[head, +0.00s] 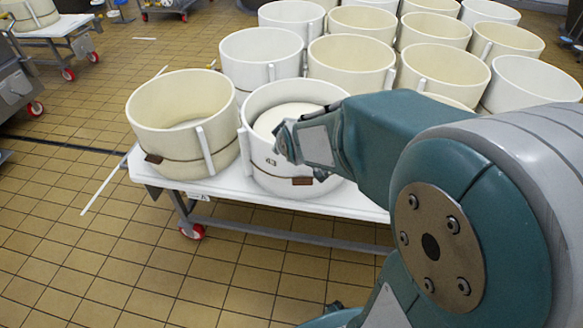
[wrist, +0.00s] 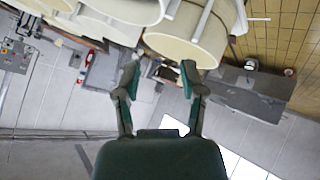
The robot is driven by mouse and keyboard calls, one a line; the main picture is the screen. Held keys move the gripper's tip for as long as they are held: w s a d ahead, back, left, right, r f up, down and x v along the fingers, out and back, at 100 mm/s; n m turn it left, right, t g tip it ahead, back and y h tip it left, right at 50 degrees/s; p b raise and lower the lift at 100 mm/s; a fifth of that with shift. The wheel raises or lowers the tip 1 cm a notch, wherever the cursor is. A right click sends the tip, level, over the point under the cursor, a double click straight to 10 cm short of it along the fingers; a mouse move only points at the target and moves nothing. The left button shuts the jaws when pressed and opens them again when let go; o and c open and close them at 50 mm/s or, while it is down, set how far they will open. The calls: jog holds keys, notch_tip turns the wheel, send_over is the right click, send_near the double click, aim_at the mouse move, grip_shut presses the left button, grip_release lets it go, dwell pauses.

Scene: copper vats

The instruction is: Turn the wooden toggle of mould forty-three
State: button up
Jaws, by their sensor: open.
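Mould forty-three (head: 262,181) is a round, cream-white, open-topped mould at the front of the white table, with a small dark number on its outer wall. Its brown wooden toggle (head: 302,181) sits low on the front wall, on the strap line. My gripper (head: 283,147) is in front of the mould's wall, above the toggle, and hides part of the rim and wall. In the wrist view my gripper (wrist: 159,80) is open, its two fingers apart with nothing between them. Pale moulds show beyond the fingertips there; I cannot tell which is forty-three, and no toggle is clear.
A cream mould (head: 178,110) with its own brown toggle (head: 153,158) stands close on the left. Several more moulds crowd behind and to the right. The wheeled white table (head: 215,185) bears them. Tiled floor (head: 60,215) is free at the front left.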

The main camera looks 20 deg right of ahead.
jog(key=w+d+f+n+t, duration=0.2)
jog(key=w+d+f+n, duration=0.15)
jog(key=w+f, duration=0.4)
jog(key=n+t+h, duration=0.3)
jog(key=n+t, duration=0.3)
jog(key=n, duration=0.1)
send_near(303, 182)
jog(key=x, duration=1)
jog(key=shift+w+f, duration=0.15)
jog(key=shift+f, duration=0.25)
grip_shut()
